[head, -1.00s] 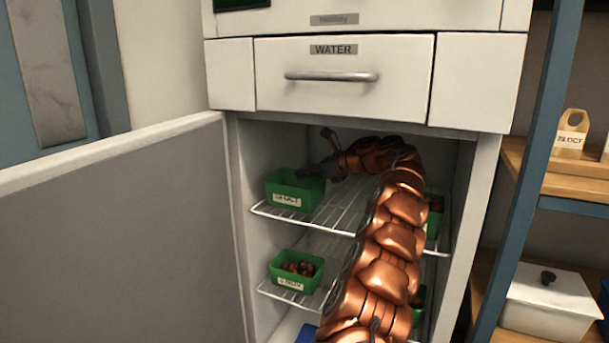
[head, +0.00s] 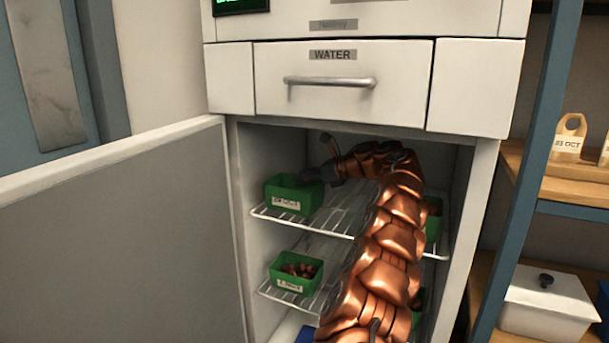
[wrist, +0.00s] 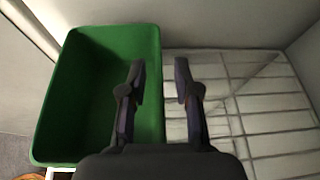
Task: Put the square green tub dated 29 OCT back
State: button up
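A square green tub (head: 293,195) stands on the left of the upper wire shelf inside the open cabinet. Its white front label ends in OCT, but the day is too blurred to read surely. In the wrist view the tub (wrist: 85,90) fills the left side and its visible inside looks empty. My gripper (wrist: 161,75) is at the tub's right wall, with fingers spread: the left one over the tub's inside, the right one beyond the wall above the shelf. Whether they touch the wall is unclear. In the head view my gripper (head: 325,168) is partly hidden behind the tub's rim.
A green tub of chestnuts (head: 296,272) stands on the lower shelf (head: 290,298). More green tubs (head: 434,220) show at right, partly behind my arm. The cabinet door (head: 120,220) stands open at left.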

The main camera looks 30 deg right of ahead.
jog(key=shift+s+d+b, duration=0.2)
jog(key=shift+s+b, duration=0.05)
jog(key=shift+b, duration=0.3)
jog(key=b+v, duration=0.2)
jog(key=v, duration=0.1)
jog(key=shift+s+d+r+b, duration=0.25)
jog(key=shift+s+d+b, duration=0.1)
jog(key=shift+s+d, duration=0.15)
jog(key=shift+v, duration=1.4)
jog(key=shift+a+r, duration=0.1)
jog(key=shift+a, duration=0.1)
